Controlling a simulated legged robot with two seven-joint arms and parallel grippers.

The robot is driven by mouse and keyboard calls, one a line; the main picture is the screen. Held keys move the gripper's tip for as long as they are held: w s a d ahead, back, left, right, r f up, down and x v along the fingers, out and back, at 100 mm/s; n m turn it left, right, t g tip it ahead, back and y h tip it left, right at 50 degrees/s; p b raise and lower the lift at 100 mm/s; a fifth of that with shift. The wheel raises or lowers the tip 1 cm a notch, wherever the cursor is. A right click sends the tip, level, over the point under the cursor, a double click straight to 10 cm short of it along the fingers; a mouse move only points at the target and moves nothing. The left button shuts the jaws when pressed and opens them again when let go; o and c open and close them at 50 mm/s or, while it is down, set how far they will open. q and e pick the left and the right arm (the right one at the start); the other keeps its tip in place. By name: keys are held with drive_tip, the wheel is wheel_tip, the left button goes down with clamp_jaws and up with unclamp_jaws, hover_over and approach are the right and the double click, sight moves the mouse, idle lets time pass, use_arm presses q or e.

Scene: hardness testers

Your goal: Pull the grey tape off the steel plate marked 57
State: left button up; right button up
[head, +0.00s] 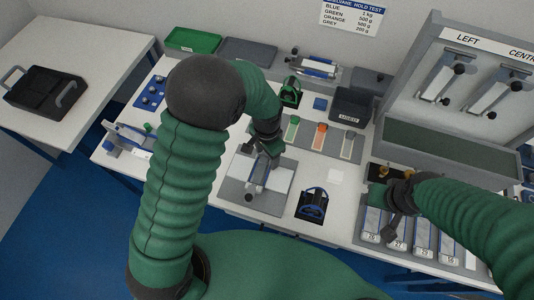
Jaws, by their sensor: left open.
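My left gripper (262,153) is open above a grey pad (232,197) in the middle of the table, with a pale steel-coloured plate (277,180) on it. A slim grey and dark piece lies across this plate, partly hidden by the gripper; I cannot tell whether it is the grey tape. No number is readable there. Several steel plates with numbered labels stand in a rack (410,262) at the right; the digits are too small to tell which is 57. My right gripper (391,229) is over this rack, its jaw state unclear.
A blue-and-black holder (313,204) stands right of the pad. Green, orange and pale strips (320,136) lie behind it. A dark bin (351,106) and green tray (192,41) are at the back. A grey stand (448,137) rises at the right.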

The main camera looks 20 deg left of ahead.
use_arm(q)
drive_tip(key=shift+c, duration=0.5)
clamp_jaws()
